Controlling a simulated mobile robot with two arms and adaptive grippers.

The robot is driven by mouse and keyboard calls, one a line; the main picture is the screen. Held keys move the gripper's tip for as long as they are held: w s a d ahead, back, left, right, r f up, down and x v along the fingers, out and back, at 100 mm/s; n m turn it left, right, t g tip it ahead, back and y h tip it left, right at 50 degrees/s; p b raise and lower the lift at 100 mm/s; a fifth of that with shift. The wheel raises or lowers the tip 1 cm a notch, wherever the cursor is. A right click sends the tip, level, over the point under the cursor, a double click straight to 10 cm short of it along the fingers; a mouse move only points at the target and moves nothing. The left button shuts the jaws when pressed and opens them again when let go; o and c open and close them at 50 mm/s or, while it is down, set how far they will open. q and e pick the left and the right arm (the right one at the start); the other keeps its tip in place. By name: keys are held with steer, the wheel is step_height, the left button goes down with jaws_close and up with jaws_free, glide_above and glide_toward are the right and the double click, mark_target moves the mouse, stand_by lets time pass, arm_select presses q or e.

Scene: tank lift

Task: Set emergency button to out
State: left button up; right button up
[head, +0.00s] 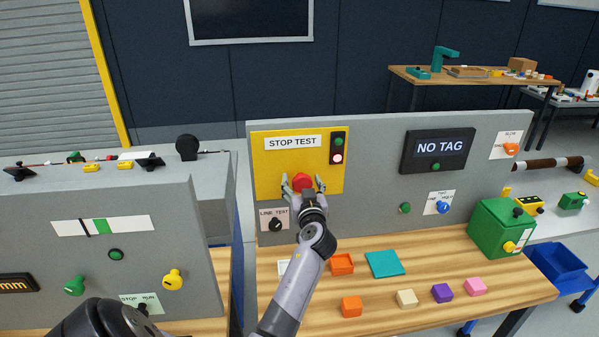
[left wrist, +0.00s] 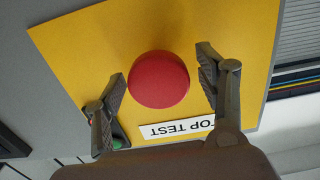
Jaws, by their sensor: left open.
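The emergency button (head: 302,181) is a round red knob on a yellow plate (head: 270,164) labelled STOP TEST, on the grey upright panel. It also shows in the left wrist view (left wrist: 158,79), face-on. My left gripper (head: 303,186) is in front of it and open, with one finger on each side. In the left wrist view the left gripper (left wrist: 166,82) shows a gap between the knob and each finger. Whether the button is in or out cannot be told. My right gripper is not in view.
Two indicator lamps (head: 338,148), one green and one lit pinkish, sit right of the button. A LINE TEST knob (head: 275,225) is just below left. Coloured blocks and trays (head: 384,263) lie on the wooden bench below, beside a green box (head: 500,230).

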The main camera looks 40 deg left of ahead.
arm_select(q)
steer(key=shift+w+r, duration=0.1)
steer(key=shift+d+r, duration=0.1)
jaws_close()
stand_by(0.9)
